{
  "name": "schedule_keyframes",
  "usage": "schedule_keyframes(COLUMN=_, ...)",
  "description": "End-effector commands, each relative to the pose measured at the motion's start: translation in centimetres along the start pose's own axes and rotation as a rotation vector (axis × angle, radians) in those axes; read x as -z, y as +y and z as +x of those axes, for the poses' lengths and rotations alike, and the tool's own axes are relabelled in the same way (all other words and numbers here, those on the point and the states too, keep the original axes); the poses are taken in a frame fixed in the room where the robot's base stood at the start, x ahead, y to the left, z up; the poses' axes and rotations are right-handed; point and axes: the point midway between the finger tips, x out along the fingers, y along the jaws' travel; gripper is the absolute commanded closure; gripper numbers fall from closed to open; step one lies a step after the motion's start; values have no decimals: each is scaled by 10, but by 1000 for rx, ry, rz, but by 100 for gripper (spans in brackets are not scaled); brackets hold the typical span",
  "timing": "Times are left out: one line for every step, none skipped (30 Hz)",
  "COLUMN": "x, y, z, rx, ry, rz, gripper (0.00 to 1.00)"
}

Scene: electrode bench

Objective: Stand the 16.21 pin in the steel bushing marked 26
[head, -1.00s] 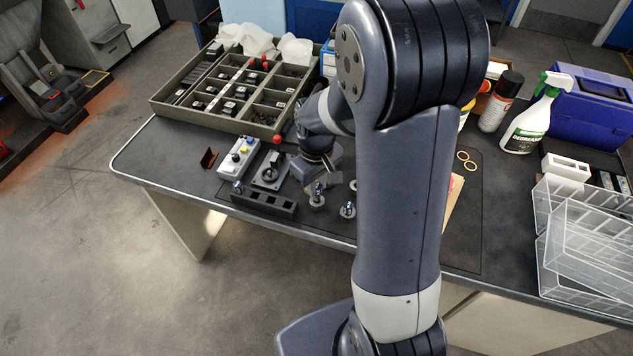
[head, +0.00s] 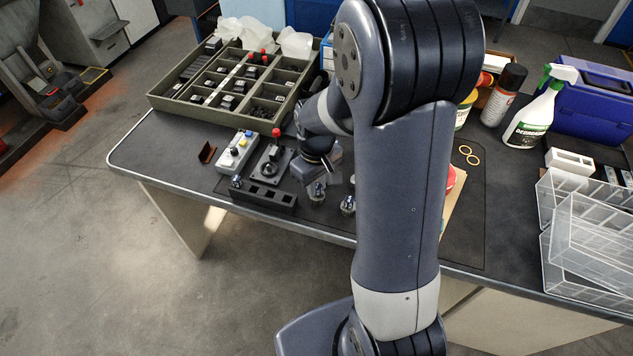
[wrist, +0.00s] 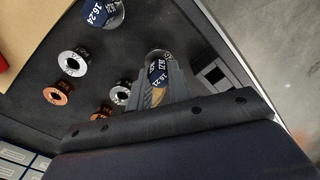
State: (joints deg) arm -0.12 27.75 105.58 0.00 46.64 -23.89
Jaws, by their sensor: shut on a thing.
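In the wrist view, my gripper (wrist: 158,88) is shut on the 16.21 pin (wrist: 157,66), which has a dark blue label and a shiny rim. In the head view, my gripper (head: 319,176) is over the front part of the mat, with the held pin (head: 317,190) under it. Two steel bushings (wrist: 73,62) (wrist: 121,94) and two copper-coloured ones (wrist: 58,95) (wrist: 101,114) stand left of the held pin in the wrist view. Their marks are too small to read. My arm hides most of them in the head view.
The 16.24 pin (wrist: 103,13) stands close by; it seems to be the one right of my gripper (head: 347,205). A black block with square holes (head: 264,197) lies left of my gripper. A control box (head: 237,151) and a compartment tray (head: 215,118) are behind.

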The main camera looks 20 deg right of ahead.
Motion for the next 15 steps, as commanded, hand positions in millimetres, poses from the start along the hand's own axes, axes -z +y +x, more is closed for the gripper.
schedule_keyframes(x=0, y=0, z=2, rx=0, ry=0, rz=0, gripper=100)
schedule_keyframes(x=0, y=0, z=3, rx=0, ry=0, rz=0, gripper=100)
schedule_keyframes(x=0, y=0, z=4, rx=0, ry=0, rz=0, gripper=100)
schedule_keyframes(x=0, y=0, z=5, rx=0, ry=0, rz=0, gripper=100)
schedule_keyframes(x=0, y=0, z=6, rx=0, ry=0, rz=0, gripper=100)
schedule_keyframes(x=0, y=0, z=6, rx=0, ry=0, rz=0, gripper=100)
schedule_keyframes(x=0, y=0, z=7, rx=0, ry=0, rz=0, gripper=100)
schedule_keyframes(x=0, y=0, z=7, rx=0, ry=0, rz=0, gripper=100)
schedule_keyframes(x=0, y=0, z=8, rx=0, ry=0, rz=0, gripper=100)
schedule_keyframes(x=0, y=0, z=8, rx=0, ry=0, rz=0, gripper=100)
schedule_keyframes(x=0, y=0, z=7, rx=0, ry=0, rz=0, gripper=100)
schedule_keyframes(x=0, y=0, z=7, rx=0, ry=0, rz=0, gripper=100)
schedule_keyframes(x=0, y=0, z=7, rx=0, ry=0, rz=0, gripper=100)
schedule_keyframes(x=0, y=0, z=7, rx=0, ry=0, rz=0, gripper=100)
schedule_keyframes(x=0, y=0, z=7, rx=0, ry=0, rz=0, gripper=100)
